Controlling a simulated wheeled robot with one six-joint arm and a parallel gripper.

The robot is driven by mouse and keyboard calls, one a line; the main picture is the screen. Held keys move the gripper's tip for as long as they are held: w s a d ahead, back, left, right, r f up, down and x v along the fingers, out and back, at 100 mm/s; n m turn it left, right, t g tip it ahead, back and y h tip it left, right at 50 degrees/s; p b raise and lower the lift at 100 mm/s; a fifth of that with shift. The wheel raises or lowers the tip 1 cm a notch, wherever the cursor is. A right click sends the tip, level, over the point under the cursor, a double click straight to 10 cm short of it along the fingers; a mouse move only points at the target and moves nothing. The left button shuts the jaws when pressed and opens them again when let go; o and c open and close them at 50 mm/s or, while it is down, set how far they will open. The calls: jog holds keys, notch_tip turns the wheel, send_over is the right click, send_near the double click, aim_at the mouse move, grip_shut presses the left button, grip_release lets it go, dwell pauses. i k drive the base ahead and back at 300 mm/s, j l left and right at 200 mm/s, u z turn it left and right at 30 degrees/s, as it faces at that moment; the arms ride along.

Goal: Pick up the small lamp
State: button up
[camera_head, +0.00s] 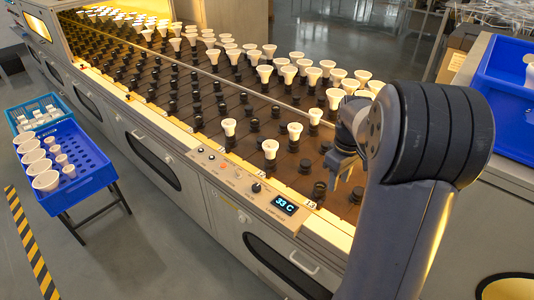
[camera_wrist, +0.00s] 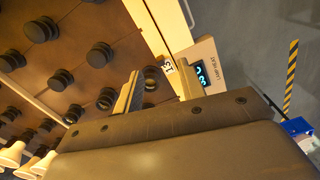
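Several white lamps stand upright in black sockets on the brown rack; smaller ones near its front edge include a left one (camera_head: 229,127), a middle one (camera_head: 270,147) and a right one (camera_head: 294,131). I cannot tell which is meant. My gripper (camera_head: 342,168) is over the right end of the rack, partly hidden by my arm. In the wrist view my gripper (camera_wrist: 158,72) has its two fingers apart, with no lamp between them. An empty dark socket (camera_wrist: 151,78) shows in the gap. White lamps (camera_wrist: 12,154) show at the lower left there.
A blue crate (camera_head: 88,158) with large and small white lamps stands on the left, beside a teal crate (camera_head: 40,112). Another blue bin (camera_head: 500,95) is at the right. The control panel display (camera_head: 285,204) reads 33 C. Many front sockets are empty.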

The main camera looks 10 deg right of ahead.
aim_at(270, 147)
jog(key=i+j+z, duration=0.25)
jog(key=j, duration=0.4)
jog(key=j+z, duration=0.25)
jog(key=j, duration=0.4)
jog(key=i+j+z, duration=0.25)
jog(key=j, duration=0.45)
jog(key=i+j+z, duration=0.45)
jog(key=i+j, duration=0.15)
